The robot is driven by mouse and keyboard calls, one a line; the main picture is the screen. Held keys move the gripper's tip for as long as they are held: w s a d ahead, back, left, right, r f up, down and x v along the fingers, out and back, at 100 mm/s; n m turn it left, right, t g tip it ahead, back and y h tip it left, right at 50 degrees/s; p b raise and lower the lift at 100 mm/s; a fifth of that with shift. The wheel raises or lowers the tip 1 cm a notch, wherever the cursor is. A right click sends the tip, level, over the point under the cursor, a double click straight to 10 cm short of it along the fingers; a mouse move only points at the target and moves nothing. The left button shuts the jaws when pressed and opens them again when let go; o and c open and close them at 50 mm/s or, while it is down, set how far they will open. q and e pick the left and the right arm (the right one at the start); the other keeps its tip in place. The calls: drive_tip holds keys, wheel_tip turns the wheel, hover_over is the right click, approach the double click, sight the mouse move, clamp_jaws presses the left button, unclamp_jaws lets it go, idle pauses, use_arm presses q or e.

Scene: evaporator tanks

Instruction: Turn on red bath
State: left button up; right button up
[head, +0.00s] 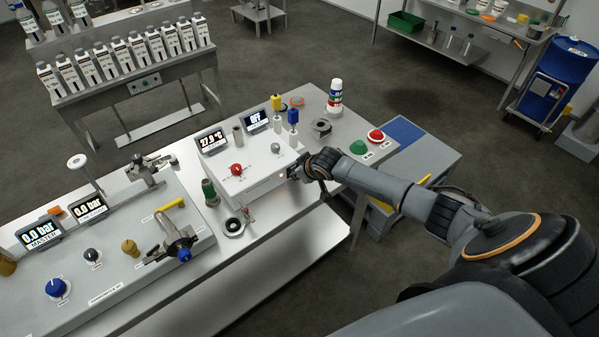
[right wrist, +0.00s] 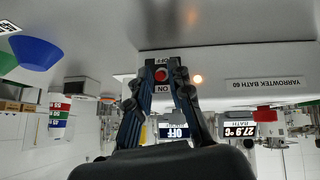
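The bath unit is a white box (head: 262,178) with a red knob (head: 236,169) on top. Its displays read 27.9 °C (head: 211,139) and OFF (head: 256,118). My right gripper (head: 292,174) is at the right end of this front face. Its fingertips (right wrist: 164,66) are partly apart, one on each side of the red switch; contact is unclear. My left gripper is out of view.
Green (head: 358,147) and red (head: 375,136) buttons are on the bench right of the bath, near my arm. A white bottle with coloured bands (head: 334,97) stands behind them. A pressure panel (head: 110,262) is at left.

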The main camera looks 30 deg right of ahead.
drive_tip(key=v, duration=1.2)
idle(0.6)
